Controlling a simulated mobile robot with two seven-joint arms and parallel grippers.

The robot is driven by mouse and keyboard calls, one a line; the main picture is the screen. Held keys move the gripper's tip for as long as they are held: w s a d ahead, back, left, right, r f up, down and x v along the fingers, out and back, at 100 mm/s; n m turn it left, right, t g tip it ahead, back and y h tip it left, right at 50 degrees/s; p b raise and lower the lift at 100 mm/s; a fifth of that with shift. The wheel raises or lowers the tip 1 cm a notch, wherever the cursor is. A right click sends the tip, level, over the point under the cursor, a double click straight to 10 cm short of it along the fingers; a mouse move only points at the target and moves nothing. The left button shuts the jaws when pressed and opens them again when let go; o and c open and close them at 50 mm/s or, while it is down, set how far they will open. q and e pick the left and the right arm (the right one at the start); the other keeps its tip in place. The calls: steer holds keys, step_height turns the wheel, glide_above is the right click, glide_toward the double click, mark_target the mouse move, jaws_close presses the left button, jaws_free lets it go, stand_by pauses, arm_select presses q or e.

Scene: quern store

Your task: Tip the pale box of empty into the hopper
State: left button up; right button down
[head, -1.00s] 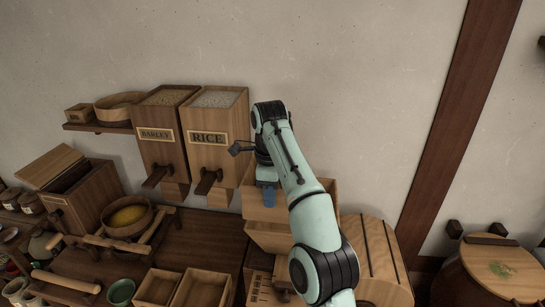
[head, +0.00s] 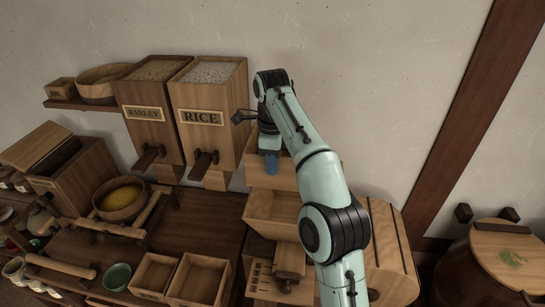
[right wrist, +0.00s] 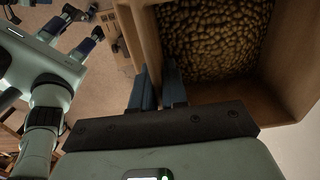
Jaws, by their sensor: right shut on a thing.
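My right gripper (head: 269,165) has blue fingers shut on the near wall of a pale wooden box (head: 256,173). The arm hides much of the box in the head view. In the right wrist view the box (right wrist: 290,98) shows brown grains or beans inside, so it is not empty. It looks upright, at most slightly tilted. The open-topped wooden hopper (head: 262,208) is below and nearer than the box in the head view; its inside looks bare where visible. My left gripper (right wrist: 82,30) appears only in the right wrist view, fingers apart and empty, away from the box.
Wall bins labelled BARLEY (head: 147,112) and RICE (head: 203,117) stand close left of the box. A wooden drum (head: 392,250) is right of the hopper, partly behind my arm. Small wooden trays (head: 197,282) and a green bowl (head: 116,277) sit on the bench to the left.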

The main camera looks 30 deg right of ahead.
mark_target(273, 185)
steer(key=shift+f, duration=2.3)
steer(key=shift+d+f, duration=0.1)
steer(key=shift+d, duration=0.05)
steer(key=r+t+y, duration=0.1)
steer(key=t+y, duration=0.1)
steer(key=shift+y, duration=0.3)
steer(key=shift+w+r, duration=0.1)
steer(key=shift+w+a+t+y, duration=0.1)
steer(key=shift+a+t+y, duration=0.1)
steer(key=shift+t+y, duration=0.2)
steer(key=shift+s+d+r+t+y+b, duration=0.1)
steer(key=shift+s+t+y+b, duration=0.1)
steer(key=shift+t+y+b, duration=0.25)
arm_select(q)
steer(key=shift+s+f, duration=0.8)
steer(key=shift+s, duration=0.15)
arm_select(e)
steer(key=shift+r, duration=0.1)
steer(key=shift+w+r, duration=0.1)
arm_select(q)
steer(key=shift+s+f, duration=0.1)
arm_select(e)
steer(key=shift+t+y, duration=0.25)
